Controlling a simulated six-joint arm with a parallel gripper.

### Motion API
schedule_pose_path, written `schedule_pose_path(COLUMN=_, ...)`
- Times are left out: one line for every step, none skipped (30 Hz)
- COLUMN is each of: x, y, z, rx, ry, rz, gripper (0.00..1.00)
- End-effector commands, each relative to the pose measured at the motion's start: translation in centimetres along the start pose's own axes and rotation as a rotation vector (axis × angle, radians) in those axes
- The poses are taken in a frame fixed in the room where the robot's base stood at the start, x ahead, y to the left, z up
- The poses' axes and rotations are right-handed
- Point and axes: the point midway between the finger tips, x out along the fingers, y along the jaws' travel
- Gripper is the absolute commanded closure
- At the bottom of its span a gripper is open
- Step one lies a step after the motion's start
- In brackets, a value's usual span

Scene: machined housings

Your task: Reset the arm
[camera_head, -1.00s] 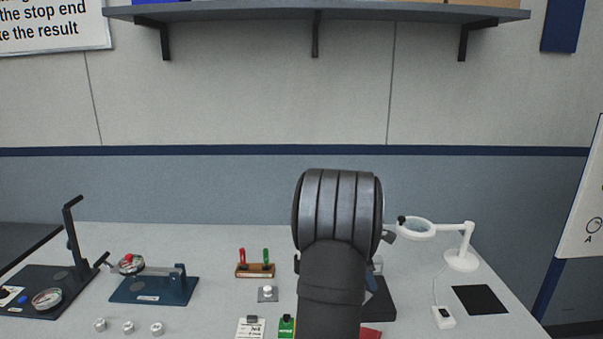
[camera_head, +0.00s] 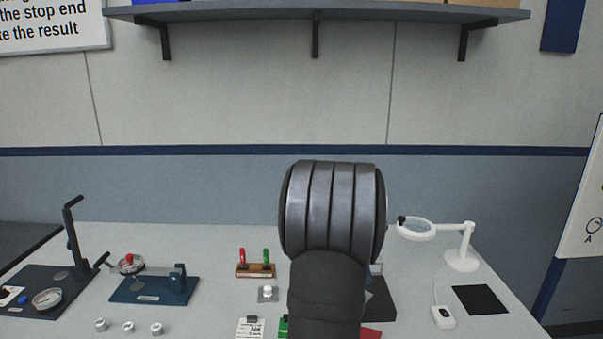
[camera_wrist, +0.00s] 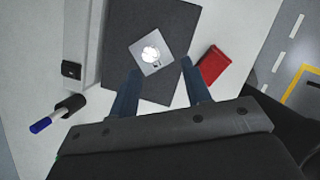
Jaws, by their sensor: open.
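My gripper (camera_wrist: 160,90) shows in the wrist view with its two blue-grey fingers apart and nothing between them. Its fingertips point toward a small light square plate with a round white part on it (camera_wrist: 152,53), which lies on a dark mat or base (camera_wrist: 185,22). I cannot tell the height of the fingers above it. In the head view my own arm stands in the middle and hides the gripper and much of the dark base (camera_head: 380,300).
A red block (camera_wrist: 213,64) lies right of the dark base. Left stand a blue fixture (camera_head: 150,290), a dark gauge stand (camera_head: 50,300) and several small metal housings (camera_head: 128,327). A rack with red and green pieces (camera_head: 255,270) stands mid-table. A white magnifier lamp (camera_head: 462,258) stands right.

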Motion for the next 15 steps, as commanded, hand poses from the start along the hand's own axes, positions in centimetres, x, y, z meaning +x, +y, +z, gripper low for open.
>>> schedule_pose_path(x=0.0, y=0.8, z=-0.7, rx=-0.043, ry=0.001, rz=0.016, gripper=0.56)
schedule_pose_path(x=0.0, y=1.3, z=-1.1, rx=-0.068, ry=-0.001, rz=0.027, gripper=0.56)
schedule_pose_path(x=0.0, y=1.9, z=-1.6, rx=-0.104, ry=-0.002, rz=0.041, gripper=0.56)
schedule_pose_path(x=0.0, y=2.4, z=-2.0, rx=-0.131, ry=-0.003, rz=0.051, gripper=0.56)
schedule_pose_path(x=0.0, y=2.8, z=-2.4, rx=-0.157, ry=-0.004, rz=0.062, gripper=0.56)
schedule_pose_path(x=0.0, y=3.4, z=-2.9, rx=-0.192, ry=-0.006, rz=0.076, gripper=0.56)
schedule_pose_path(x=0.0, y=3.9, z=-3.4, rx=-0.219, ry=-0.007, rz=0.086, gripper=0.56)
schedule_pose_path(x=0.0, y=4.3, z=-3.7, rx=-0.244, ry=-0.009, rz=0.098, gripper=0.56)
schedule_pose_path(x=-0.1, y=4.9, z=-4.3, rx=-0.278, ry=-0.011, rz=0.111, gripper=0.56)
schedule_pose_path(x=-0.1, y=5.3, z=-4.7, rx=-0.305, ry=-0.014, rz=0.122, gripper=0.56)
schedule_pose_path(x=-0.1, y=5.8, z=-5.1, rx=-0.331, ry=-0.017, rz=0.133, gripper=0.56)
schedule_pose_path(x=0.3, y=6.4, z=-5.6, rx=-0.326, ry=-0.015, rz=0.129, gripper=0.56)
schedule_pose_path(x=0.5, y=6.9, z=-5.9, rx=-0.325, ry=-0.015, rz=0.129, gripper=0.56)
schedule_pose_path(x=0.7, y=7.3, z=-6.3, rx=-0.326, ry=-0.015, rz=0.128, gripper=0.56)
schedule_pose_path(x=0.9, y=7.9, z=-6.7, rx=-0.325, ry=-0.016, rz=0.128, gripper=0.56)
